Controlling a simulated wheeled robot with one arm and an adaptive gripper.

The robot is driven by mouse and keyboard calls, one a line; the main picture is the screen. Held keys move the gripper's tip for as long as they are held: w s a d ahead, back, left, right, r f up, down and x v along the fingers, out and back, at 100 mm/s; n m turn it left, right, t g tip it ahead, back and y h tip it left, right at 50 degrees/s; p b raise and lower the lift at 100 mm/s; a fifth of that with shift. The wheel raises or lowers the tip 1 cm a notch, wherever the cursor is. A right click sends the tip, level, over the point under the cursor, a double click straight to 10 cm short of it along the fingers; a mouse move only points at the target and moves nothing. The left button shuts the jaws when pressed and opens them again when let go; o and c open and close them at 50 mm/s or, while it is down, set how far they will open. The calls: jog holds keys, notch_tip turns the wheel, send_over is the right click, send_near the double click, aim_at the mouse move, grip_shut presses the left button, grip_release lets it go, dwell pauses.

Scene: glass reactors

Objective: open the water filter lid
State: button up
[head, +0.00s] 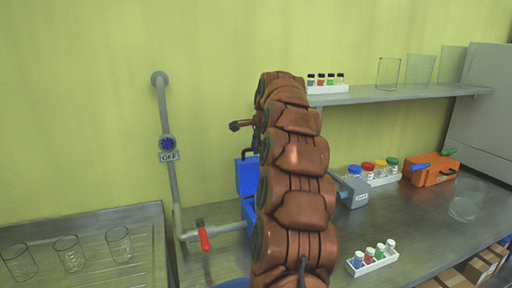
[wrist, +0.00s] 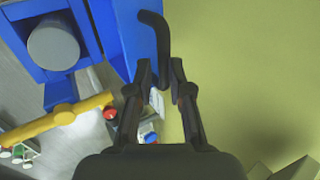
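The water filter is a blue housing with its blue lid (head: 247,175) standing raised, partly hidden behind my arm in the head view. In the wrist view the blue housing (wrist: 85,22) is at upper left, with a round grey cylinder (wrist: 54,45) exposed inside. The raised lid (wrist: 122,38) is beside it, edge towards the wall. A dark curved handle (wrist: 157,28) projects by the lid and reaches down between my fingertips. My gripper (wrist: 163,68) has its fingers apart around the handle's lower end; contact is not clear. The head view hides the fingers.
A yellow bar (wrist: 55,122) crosses below the filter in the wrist view. A grey pipe with an OFF sign (head: 168,156) and a red valve handle (head: 204,238) stand left. A shelf (head: 400,95) with vials and glassware is at right. A vial rack (head: 372,262) stands in front.

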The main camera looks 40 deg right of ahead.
jog(key=shift+o, duration=1.4)
jog(key=v, duration=1.2)
jog(key=shift+a+f, duration=0.1)
